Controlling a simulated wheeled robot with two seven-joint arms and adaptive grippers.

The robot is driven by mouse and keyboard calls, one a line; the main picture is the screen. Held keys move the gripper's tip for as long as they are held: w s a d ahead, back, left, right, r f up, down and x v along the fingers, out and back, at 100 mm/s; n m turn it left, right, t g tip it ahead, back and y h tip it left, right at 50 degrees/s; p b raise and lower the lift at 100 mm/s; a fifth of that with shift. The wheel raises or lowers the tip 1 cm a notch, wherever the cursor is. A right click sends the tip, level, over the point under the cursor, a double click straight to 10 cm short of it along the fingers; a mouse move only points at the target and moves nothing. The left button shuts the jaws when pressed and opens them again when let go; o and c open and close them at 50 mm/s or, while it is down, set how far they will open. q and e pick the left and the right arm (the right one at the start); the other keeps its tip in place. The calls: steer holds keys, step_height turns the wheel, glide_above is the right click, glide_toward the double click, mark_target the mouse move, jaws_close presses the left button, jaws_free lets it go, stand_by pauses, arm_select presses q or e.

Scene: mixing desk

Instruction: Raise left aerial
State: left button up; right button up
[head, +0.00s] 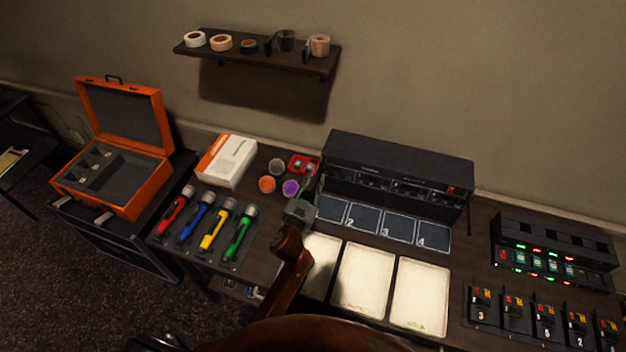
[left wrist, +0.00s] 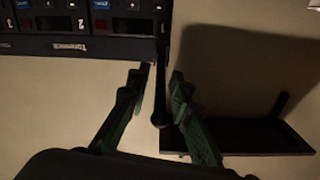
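The black receiver rack (head: 395,165) stands at the back of the desk. Its left aerial (left wrist: 160,95) is a thin dark rod at the rack's end in the left wrist view, reaching past the rack's edge. My left gripper (head: 308,188) is at the rack's left end. In the left wrist view the left gripper (left wrist: 158,78) is open, with one finger on each side of the aerial and visible gaps. The aerial is hard to make out in the head view. My right gripper is not in view.
A wall shelf (head: 260,55) with tape rolls is above and also shows in the left wrist view (left wrist: 250,138). Numbered squares (head: 382,222) lie before the rack.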

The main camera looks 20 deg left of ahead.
arm_select(q)
jaws_close()
stand_by(0.3)
